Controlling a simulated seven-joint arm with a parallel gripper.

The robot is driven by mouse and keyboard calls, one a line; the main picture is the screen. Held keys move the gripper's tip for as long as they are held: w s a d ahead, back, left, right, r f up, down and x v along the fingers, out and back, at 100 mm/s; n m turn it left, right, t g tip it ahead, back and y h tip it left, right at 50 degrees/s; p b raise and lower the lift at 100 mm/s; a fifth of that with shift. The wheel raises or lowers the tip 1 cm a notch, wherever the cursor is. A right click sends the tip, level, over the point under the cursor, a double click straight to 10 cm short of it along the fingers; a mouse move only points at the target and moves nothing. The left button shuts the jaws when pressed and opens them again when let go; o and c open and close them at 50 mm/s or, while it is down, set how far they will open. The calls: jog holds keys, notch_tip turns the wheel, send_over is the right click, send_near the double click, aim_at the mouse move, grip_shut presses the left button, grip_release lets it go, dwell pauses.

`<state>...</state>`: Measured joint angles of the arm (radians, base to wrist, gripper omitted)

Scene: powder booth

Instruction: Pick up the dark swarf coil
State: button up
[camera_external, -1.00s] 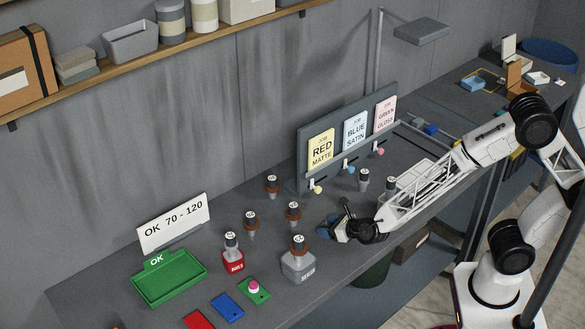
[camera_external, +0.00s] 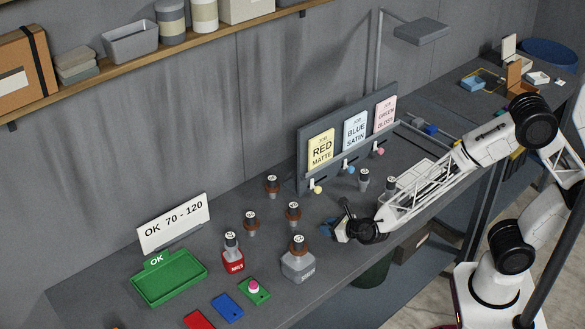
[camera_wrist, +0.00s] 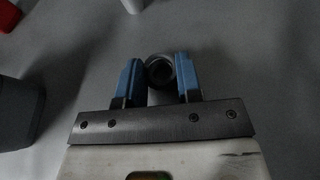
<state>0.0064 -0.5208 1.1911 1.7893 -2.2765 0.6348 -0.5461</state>
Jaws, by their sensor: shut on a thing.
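The dark swarf coil (camera_wrist: 159,71) shows in the wrist view as a dark grey ring-like shape between two blue fingertips. My gripper (camera_wrist: 158,80) is shut on it, one finger on each side. In the external view my gripper (camera_external: 340,230) is low over the grey bench, right of the grey pot. The coil cannot be made out there, being small and hidden by the fingers. I cannot tell whether it touches the bench.
A grey pot (camera_external: 298,264) and a red pot (camera_external: 232,258) stand left of my gripper. Several small brown-collared pieces stand behind them. A green OK tray (camera_external: 170,280) is at the left. The job-card board (camera_external: 310,180) stands behind. Bare bench lies around my gripper.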

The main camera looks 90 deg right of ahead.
jog(key=shift+r, duration=0.15)
jog(key=shift+r, duration=0.55)
notch_tip(320, 180, up, 2)
jog(key=shift+r, duration=0.1)
jog(key=s, duration=0.5)
jog(key=s+a+r, duration=0.1)
jog(key=s, duration=0.4)
jog(key=s+a, duration=0.1)
jog(key=s, duration=0.5)
jog(key=shift+r, duration=0.2)
jog(key=shift+r, duration=0.1)
